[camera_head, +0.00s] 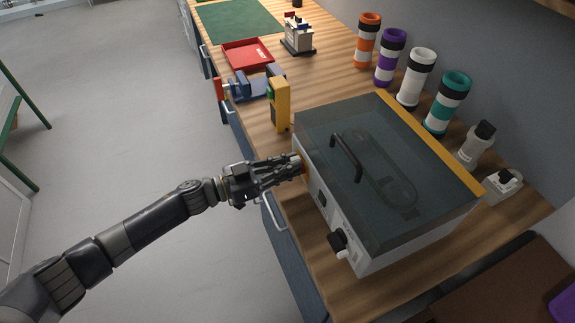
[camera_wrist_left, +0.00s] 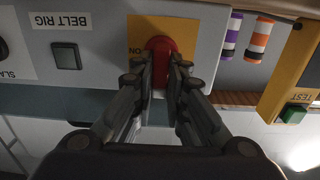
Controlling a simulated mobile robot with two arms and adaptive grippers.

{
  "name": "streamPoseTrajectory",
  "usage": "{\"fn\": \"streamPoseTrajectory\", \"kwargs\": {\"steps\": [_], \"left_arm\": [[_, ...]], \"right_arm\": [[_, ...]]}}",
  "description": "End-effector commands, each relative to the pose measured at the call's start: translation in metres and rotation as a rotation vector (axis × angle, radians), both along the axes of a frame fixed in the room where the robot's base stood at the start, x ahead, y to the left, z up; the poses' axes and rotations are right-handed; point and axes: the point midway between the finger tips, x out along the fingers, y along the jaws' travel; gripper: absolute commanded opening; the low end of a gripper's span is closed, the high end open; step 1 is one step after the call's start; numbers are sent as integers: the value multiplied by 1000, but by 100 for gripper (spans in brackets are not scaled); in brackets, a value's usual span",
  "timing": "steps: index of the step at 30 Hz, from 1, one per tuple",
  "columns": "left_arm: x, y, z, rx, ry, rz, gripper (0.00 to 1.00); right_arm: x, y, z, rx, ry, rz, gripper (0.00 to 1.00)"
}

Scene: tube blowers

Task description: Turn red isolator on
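The red isolator (camera_wrist_left: 161,47) is a red knob on a yellow plate (camera_wrist_left: 136,29) on the front panel of a grey box with a dark, see-through lid (camera_head: 350,125). In the head view only a bit of orange-red shows at my fingertips. My left gripper (camera_head: 297,164) reaches the panel from the left. In the left wrist view its two fingers (camera_wrist_left: 161,78) come together on either side of the knob and look shut on it. The fingertips hide the knob's lower part and the contact. The plate's lettering is partly covered. My right gripper is not in view.
A yellow test box (camera_head: 281,104) with a green button stands left of the machine, beside a blue vise (camera_head: 252,86). A black knob (camera_head: 338,241) and a drawer handle (camera_head: 272,212) are near my arm. Several striped tubes stand behind.

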Motion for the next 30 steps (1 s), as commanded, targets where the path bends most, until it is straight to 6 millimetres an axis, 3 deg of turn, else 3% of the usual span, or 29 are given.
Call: {"fn": "streamPoseTrajectory", "kwargs": {"steps": [14,30], "left_arm": [[-1,0,0,27,-68,0,0],[-9,-3,-4,201,-488,1,0]], "right_arm": [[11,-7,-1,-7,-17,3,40],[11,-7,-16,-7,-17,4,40]]}}
